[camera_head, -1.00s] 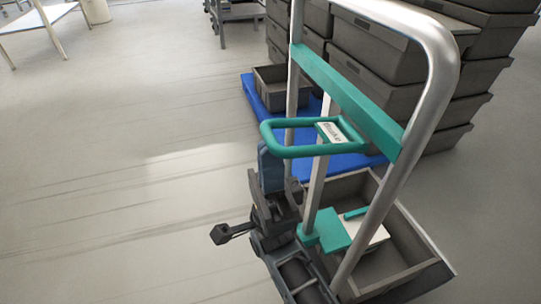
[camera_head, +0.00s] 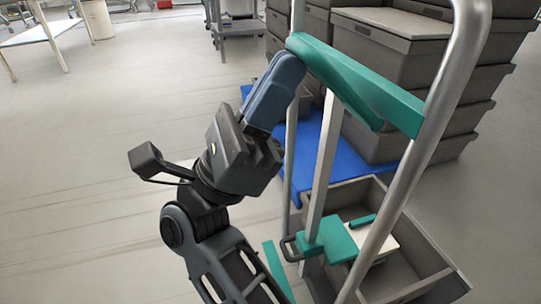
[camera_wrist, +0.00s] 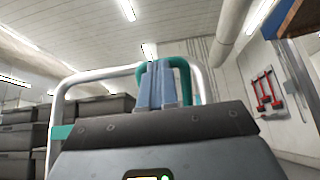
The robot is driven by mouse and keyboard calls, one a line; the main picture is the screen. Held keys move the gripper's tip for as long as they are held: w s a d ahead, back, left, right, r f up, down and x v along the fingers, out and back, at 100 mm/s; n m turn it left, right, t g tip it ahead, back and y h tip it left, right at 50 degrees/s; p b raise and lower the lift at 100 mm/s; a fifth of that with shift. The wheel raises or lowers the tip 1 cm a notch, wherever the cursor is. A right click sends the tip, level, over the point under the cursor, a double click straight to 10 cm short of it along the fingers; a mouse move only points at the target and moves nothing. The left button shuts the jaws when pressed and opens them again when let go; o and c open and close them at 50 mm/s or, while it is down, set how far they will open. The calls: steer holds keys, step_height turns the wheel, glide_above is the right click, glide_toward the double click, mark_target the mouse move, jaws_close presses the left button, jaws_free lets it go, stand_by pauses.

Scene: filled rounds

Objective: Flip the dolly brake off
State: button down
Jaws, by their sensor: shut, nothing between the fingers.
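The dolly's teal brake handle (camera_head: 345,88) is a loop at the teal crossbar (camera_head: 392,98) of the silver push frame. In the head view it lies close along the crossbar, and its label does not show. In the wrist view the teal loop (camera_wrist: 185,66) rises behind the fingertips. My gripper (camera_head: 287,62) is shut and empty, its blue fingers pointing up at the left end of the crossbar. The fingers (camera_wrist: 158,66) also show shut in the wrist view, in front of the loop. I cannot tell whether they touch it.
The silver push frame (camera_head: 400,200) stands right of my arm. A grey crate (camera_head: 425,262) with a teal block (camera_head: 328,240) sits low behind it. Stacked grey crates (camera_head: 400,70) stand on a blue dolly (camera_head: 312,130) beyond.

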mark_target(293, 48)
steer(key=d+r+y, duration=0.1)
steer(key=d+r+g+y+b, duration=0.1)
steer(key=r+y, duration=0.1)
steer(key=w+d+r+y+b, duration=0.1)
steer(key=y, duration=0.1)
steer(key=shift+d+r+g, duration=0.15)
steer(key=shift+r+g, duration=0.05)
steer(key=shift+g, duration=0.1)
steer(key=shift+w+d+r+g+y+b, duration=0.2)
steer(key=shift+d+r+y, duration=0.1)
steer(key=shift+d+y, duration=0.35)
steer(key=shift+w+d+r+g+y+b, duration=0.15)
steer(key=shift+d+r+g+y, duration=0.1)
steer(key=shift+d+y, duration=0.4)
steer(key=shift+w+d+r+g+y+b, duration=0.15)
steer(key=shift+d+r+y, duration=0.25)
steer(key=shift+y, duration=0.4)
steer(key=shift+d, duration=0.1)
steer(key=shift+f, duration=0.15)
